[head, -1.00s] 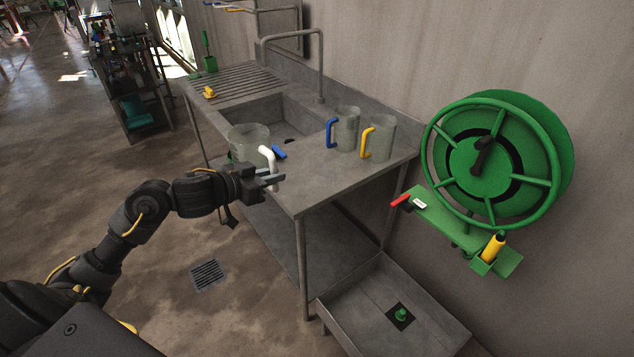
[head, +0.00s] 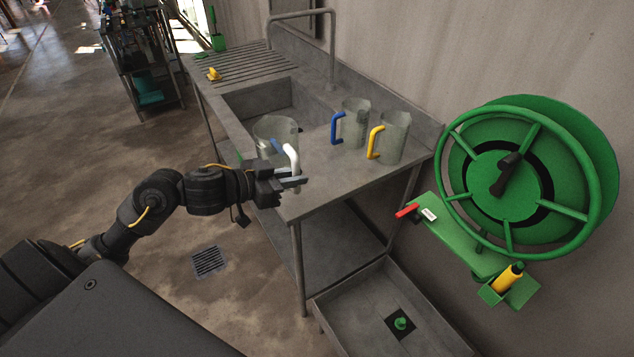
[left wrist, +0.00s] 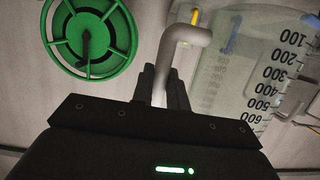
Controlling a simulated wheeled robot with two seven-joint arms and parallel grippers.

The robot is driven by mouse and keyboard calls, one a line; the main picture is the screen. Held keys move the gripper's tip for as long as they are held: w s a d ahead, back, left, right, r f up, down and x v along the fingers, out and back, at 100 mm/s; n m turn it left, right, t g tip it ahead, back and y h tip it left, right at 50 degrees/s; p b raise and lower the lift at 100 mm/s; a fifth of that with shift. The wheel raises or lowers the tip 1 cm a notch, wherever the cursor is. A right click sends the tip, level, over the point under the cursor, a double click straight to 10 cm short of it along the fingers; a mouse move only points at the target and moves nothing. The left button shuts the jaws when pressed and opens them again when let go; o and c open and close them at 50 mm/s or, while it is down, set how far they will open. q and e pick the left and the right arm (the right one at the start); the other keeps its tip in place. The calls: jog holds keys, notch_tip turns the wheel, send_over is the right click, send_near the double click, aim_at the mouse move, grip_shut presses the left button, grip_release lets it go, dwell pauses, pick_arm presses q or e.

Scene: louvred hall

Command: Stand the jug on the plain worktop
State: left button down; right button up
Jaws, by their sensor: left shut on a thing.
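My left gripper (head: 294,181) is shut on the white handle of a clear jug (head: 270,132). In the left wrist view the fingers (left wrist: 163,85) close around the white handle (left wrist: 180,38), and the jug's wall (left wrist: 228,75) with black measuring marks shows at right. The jug looks about upright, at the sink's near right corner by the front edge of the plain worktop (head: 330,183). I cannot tell whether its base touches anything; the gripper and handle hide part of it. My right gripper is not in view.
A blue-handled jug (head: 354,122) and a yellow-handled jug (head: 393,138) stand at the worktop's back. The sink (head: 265,98) and ribbed drainer (head: 240,72) lie left. A green hose reel (head: 510,170) is on the wall at right. The worktop's front is clear.

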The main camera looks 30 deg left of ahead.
pick_arm(q)
jog(key=w+f, duration=0.4)
jog(key=w+d+f+p, duration=0.1)
jog(key=w+f, duration=0.3)
jog(key=w+d+f+p, duration=0.1)
jog(key=w+f, duration=0.2)
jog(key=w, duration=0.1)
jog(key=shift+w+f, duration=0.15)
jog(key=shift+f, duration=0.45)
jog(key=shift+f, duration=0.2)
jog(key=c, duration=1.4)
grip_release()
